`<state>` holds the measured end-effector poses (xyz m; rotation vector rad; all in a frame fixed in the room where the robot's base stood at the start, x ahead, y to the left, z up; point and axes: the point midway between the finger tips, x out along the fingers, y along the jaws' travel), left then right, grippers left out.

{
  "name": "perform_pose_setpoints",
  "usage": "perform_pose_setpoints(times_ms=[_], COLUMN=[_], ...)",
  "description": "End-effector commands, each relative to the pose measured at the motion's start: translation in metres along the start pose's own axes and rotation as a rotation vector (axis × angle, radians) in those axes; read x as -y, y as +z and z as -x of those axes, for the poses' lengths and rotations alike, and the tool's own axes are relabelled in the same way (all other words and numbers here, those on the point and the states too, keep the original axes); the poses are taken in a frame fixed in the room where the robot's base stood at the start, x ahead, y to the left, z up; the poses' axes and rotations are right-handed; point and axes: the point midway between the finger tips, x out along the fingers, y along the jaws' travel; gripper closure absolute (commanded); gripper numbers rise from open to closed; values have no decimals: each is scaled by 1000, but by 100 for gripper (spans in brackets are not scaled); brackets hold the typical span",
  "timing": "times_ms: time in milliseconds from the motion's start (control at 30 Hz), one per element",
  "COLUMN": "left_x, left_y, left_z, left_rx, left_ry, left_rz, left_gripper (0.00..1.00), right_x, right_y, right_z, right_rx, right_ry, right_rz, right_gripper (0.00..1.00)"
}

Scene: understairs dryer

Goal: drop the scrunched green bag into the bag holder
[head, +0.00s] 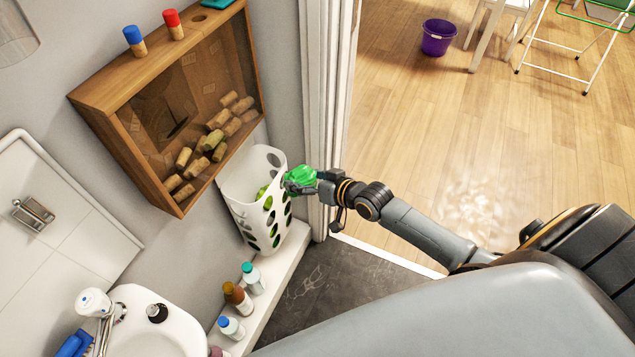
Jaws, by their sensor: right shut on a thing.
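The scrunched green bag (299,179) is bright green and is held in my right gripper (312,183), which is shut on it. The bag is at the right edge of the white bag holder (238,189), near its rim. I cannot tell whether it touches the rim. The holder is a tall white bin with oval holes, fixed low at the wall. Something green shows inside it through the opening and the holes. My left gripper is not in view.
A wooden cork box (118,100) hangs on the wall above left of the holder. A white door frame (322,110) stands close right of it. Bottles (238,298) stand on the ledge below, beside a white basin (165,325). A purple bucket (438,37) stands on the open wood floor.

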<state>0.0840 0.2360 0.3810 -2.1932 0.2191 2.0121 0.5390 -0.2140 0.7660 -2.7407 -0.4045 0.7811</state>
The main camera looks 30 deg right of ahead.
Motion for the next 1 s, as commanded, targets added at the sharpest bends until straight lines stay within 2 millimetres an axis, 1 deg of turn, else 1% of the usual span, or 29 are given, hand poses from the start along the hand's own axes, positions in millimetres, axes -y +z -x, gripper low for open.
perform_pose_setpoints(times_ms=[33, 200, 433, 1000], left_x=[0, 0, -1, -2], left_y=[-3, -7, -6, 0], left_z=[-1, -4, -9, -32], left_rx=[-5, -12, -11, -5], left_ry=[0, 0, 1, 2], left_rz=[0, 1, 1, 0], left_gripper=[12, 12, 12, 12], right_x=[3, 11, 22, 46], right_y=[-2, -7, -14, -28], right_z=[-7, -25, -50, -110], right_rx=[-3, -3, -2, -2], right_ry=[-1, -1, -1, -1], right_rz=[0, -1, 0, 0], right_gripper=[41, 41, 41, 41])
